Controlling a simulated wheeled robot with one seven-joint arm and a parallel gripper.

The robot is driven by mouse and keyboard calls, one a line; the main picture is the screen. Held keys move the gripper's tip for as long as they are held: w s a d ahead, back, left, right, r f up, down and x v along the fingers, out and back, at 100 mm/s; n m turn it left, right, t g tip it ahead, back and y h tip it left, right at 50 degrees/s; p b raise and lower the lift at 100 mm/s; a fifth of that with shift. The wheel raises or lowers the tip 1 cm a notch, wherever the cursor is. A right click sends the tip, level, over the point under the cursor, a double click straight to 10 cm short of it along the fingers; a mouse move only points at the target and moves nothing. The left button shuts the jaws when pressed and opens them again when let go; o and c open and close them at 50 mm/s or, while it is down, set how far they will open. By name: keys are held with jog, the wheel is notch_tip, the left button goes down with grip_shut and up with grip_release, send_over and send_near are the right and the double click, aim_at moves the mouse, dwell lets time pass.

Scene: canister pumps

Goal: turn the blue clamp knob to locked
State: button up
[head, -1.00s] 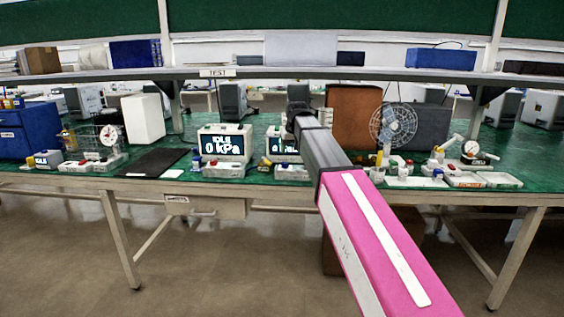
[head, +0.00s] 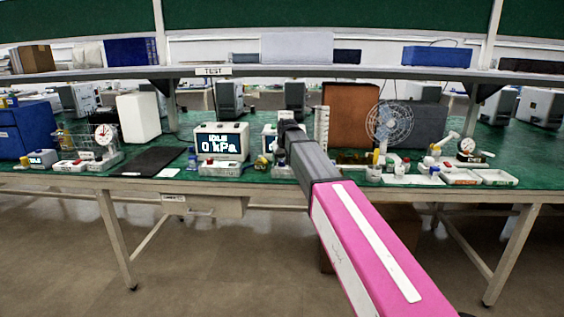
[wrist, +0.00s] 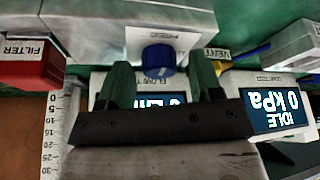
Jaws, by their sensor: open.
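In the wrist view a blue knob (wrist: 158,58) sits on the front of a pale unit (wrist: 95,15), with small lettering beside it too blurred to read. My gripper (wrist: 163,78) is open, its two dark fingers on either side of the blue knob, with a gap between each finger and the knob. I cannot tell how deep the fingers reach along it. In the head view my arm reaches over the bench and its dark end hides the gripper's fingers. A small blue knob (head: 283,163) shows just below the arm's end there.
A red block marked FILTER (wrist: 30,62) and a yellow VENT part (wrist: 215,54) flank the knob. A wire fan (head: 390,122) and white trays (head: 495,177) are to the right. A black mat (head: 150,162) lies left.

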jog(key=shift+f, duration=0.15)
jog(key=shift+c, duration=0.2)
jog(key=c, duration=0.9)
